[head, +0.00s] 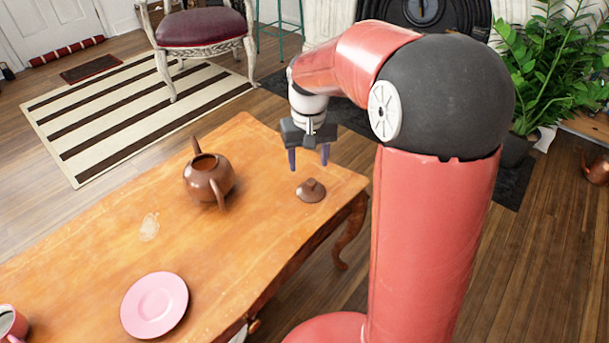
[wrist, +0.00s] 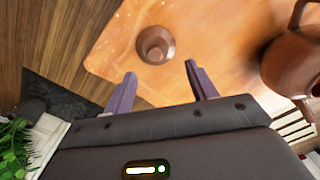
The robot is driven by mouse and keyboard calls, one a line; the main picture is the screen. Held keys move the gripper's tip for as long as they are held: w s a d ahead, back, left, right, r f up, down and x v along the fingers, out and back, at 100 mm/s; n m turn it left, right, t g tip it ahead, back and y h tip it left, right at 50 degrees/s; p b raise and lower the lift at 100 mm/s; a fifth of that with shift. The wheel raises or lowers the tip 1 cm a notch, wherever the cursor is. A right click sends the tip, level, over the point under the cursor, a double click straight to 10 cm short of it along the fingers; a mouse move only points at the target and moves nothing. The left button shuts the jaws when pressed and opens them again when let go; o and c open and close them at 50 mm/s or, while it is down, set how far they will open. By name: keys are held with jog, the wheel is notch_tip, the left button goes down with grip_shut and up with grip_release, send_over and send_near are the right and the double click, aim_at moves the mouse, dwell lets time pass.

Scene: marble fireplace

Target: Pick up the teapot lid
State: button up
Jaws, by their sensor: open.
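The brown teapot lid (head: 311,190) lies on the wooden table near its right end, knob up. In the wrist view the lid (wrist: 155,45) lies beyond my fingertips, roughly in line with the gap between them. My gripper (head: 308,163) points down above the table, just behind the lid, open and empty. Its two purple fingers also show apart in the wrist view (wrist: 160,82). The brown teapot (head: 208,178) stands to the left of the lid, its top opening uncovered. Part of the teapot (wrist: 292,62) shows at the right of the wrist view.
The wooden table (head: 200,245) is bare around the lid. A pink plate (head: 154,305) and a pink cup (head: 10,322) are at the table's front left. A chair (head: 203,28) stands behind the table, and a leafy plant (head: 550,65) stands at the right.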

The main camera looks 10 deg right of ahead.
aim_at(312, 181)
jog(key=shift+w+f, duration=0.15)
jog(key=shift+f, duration=0.3)
jog(key=f, duration=0.7)
jog(key=shift+s+d+b, duration=0.2)
jog(key=shift+d+b, duration=0.2)
jog(key=shift+s, duration=0.1)
grip_shut()
